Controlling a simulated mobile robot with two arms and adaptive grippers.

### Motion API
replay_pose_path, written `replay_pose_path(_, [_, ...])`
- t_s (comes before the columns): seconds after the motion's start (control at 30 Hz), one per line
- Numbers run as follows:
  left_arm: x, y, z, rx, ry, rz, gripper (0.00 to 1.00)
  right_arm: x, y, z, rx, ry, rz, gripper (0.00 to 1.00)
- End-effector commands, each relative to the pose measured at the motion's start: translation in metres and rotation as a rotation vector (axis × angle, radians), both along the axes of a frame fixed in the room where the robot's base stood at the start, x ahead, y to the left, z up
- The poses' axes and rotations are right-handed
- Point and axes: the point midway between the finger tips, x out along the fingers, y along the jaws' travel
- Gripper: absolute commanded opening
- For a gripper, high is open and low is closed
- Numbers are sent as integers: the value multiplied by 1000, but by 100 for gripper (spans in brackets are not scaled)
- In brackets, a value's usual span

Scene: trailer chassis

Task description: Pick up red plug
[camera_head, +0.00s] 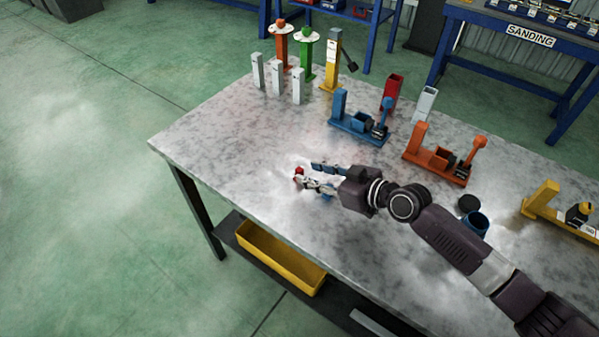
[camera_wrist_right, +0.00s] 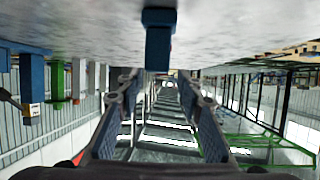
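A small red piece, which looks like the red plug (camera_head: 299,172), is on or just above the grey table, by my right fingertips in the head view. My right gripper (camera_head: 309,174) is low over the table with its two fingers apart. The right wrist view also shows the fingers of this gripper (camera_wrist_right: 160,90) spread, with nothing clearly held between them. A small blue block (camera_wrist_right: 158,45) shows by the table surface there, between the finger lines. I cannot make out the red plug in the wrist view, nor whether a finger touches it. My left gripper is out of view.
The grey table (camera_head: 215,150) is clear at its left. White posts (camera_head: 277,79) and coloured stands rise at the back. A blue fixture (camera_head: 355,125), an orange fixture (camera_head: 436,163) and a blue cup (camera_head: 475,225) stand right. A yellow bin (camera_head: 280,258) is on the shelf below.

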Motion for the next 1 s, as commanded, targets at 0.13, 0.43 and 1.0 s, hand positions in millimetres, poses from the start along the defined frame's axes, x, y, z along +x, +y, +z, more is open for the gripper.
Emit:
replay_pose_path(0.13, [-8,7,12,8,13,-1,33,8,15,-1,2,0,-2,34])
replay_pose_path(0.43, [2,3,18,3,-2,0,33,25,37,-16,0,-1,-2,34])
replay_pose_path(1.0, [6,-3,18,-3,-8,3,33,26,38,-17,-1,-1,-1,2])
